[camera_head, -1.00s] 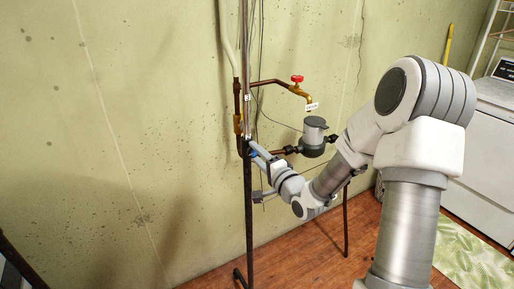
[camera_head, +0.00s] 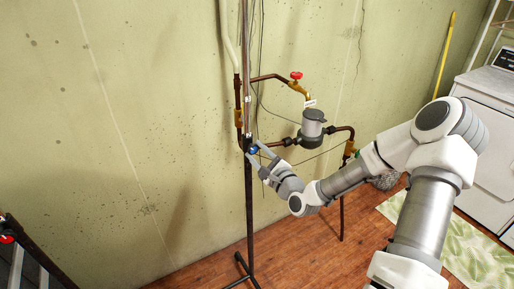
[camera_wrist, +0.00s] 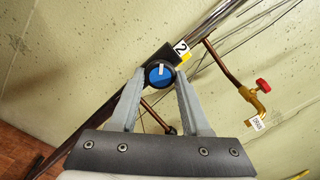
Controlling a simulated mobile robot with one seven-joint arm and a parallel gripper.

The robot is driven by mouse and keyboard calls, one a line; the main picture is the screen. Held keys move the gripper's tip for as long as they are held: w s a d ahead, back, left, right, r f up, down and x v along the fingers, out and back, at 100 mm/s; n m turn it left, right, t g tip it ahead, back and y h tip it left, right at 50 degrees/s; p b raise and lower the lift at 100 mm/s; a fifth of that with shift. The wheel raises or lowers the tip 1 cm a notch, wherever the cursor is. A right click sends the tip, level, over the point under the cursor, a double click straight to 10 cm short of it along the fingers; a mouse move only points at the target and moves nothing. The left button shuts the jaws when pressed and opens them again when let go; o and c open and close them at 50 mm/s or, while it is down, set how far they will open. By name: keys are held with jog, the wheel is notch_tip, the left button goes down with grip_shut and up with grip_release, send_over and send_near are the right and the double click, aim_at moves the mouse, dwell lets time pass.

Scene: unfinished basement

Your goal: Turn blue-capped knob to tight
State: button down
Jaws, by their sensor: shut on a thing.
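The blue-capped knob (camera_wrist: 158,76) is a round black knob with a blue face and a white pointer mark. In the wrist view the white mark points up, leaning slightly left. My gripper (camera_wrist: 160,80) is shut on the knob, one grey finger on each side. In the head view my gripper (camera_head: 256,151) reaches the pole (camera_head: 249,200) from the lower right, with the blue cap (camera_head: 254,150) between its fingertips.
A red-handled brass tap (camera_head: 297,76) with a hanging tag, copper pipes and a grey meter (camera_head: 312,124) are close to the right of the pole. The concrete wall is behind. A white washer (camera_head: 490,130) and a leafy mat (camera_head: 450,240) are at right.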

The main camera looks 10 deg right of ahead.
jog(key=m+p, duration=0.1)
jog(key=m, duration=0.3)
jog(key=shift+m, duration=0.3)
jog(key=shift+a+m, duration=0.1)
jog(key=shift+m, duration=1.8)
jog(key=shift+c, duration=1.9)
grip_release()
jog(key=shift+s, duration=0.15)
